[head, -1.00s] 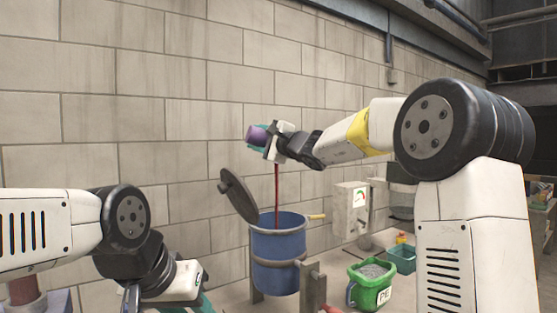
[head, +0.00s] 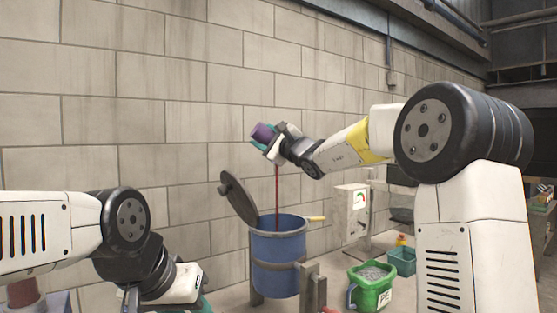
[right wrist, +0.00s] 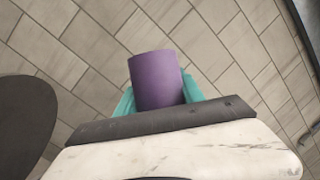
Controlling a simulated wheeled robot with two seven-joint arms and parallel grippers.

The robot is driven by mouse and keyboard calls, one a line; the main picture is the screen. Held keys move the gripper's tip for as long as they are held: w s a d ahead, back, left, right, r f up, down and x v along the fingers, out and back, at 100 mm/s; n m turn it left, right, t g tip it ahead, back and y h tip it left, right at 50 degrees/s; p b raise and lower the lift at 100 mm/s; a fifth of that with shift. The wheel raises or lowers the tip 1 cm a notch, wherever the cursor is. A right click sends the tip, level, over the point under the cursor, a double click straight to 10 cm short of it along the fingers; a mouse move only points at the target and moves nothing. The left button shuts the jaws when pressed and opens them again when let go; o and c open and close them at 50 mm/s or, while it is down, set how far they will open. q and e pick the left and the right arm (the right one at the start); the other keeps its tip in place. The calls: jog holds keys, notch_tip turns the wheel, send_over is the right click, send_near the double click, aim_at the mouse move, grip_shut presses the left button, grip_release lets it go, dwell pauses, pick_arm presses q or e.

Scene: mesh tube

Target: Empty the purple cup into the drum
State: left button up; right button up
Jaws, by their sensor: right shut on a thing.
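The purple cup (head: 263,132) is held above the drum, tilted up to the left; its inside is hidden. My right gripper (head: 272,141) is shut on it. In the right wrist view the purple cup (right wrist: 156,80) sits between teal fingers. The blue drum (head: 279,248) stands below and slightly right of the cup, its round dark lid (head: 238,198) swung up on the left. A thin dark red vertical line (head: 277,195) runs from below the gripper into the drum; it looks like a rod. My left gripper (head: 205,305) is mostly cut off at the bottom edge.
A green pail (head: 371,287) of grey grains stands right of the drum, with a teal bin (head: 402,261) behind it. A grey box with a dial (head: 351,212) stands near the block wall. A post (head: 312,287) stands at the drum's front right.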

jog(key=shift+w+d+r+m, duration=0.1)
jog(key=shift+d+m, duration=0.1)
jog(key=shift+m, duration=0.4)
jog(key=n, duration=0.1)
jog(key=a+n+g, duration=0.1)
jog(key=n, duration=0.1)
jog(key=a+f+n, duration=0.1)
jog(key=n, duration=0.1)
jog(key=shift+s+f+g, duration=0.1)
jog(key=shift+s+g, duration=0.2)
jog(key=shift+s, duration=0.05)
jog(key=s+a+f+n+g+h+p, duration=0.1)
jog(key=a+f+n+g+h, duration=0.35)
jog(key=n, duration=0.75)
jog(key=shift+s+a+r+n+t+h+p, duration=0.2)
jog(key=shift+a+r+n+t+h+p, duration=0.2)
jog(key=shift+n+h, duration=0.35)
jog(key=shift+s+a+r+n+t+h+p, duration=0.25)
jog(key=shift+n+t+h, duration=0.25)
jog(key=shift+n, duration=0.5)
jog(key=shift+s+a+r+n+t+h+p, duration=0.1)
jog(key=shift+a+r+n+t+h+p, duration=0.2)
jog(key=shift+a+n+t+h, duration=0.4)
jog(key=shift+d+g, duration=0.25)
jog(key=shift+d, duration=0.05)
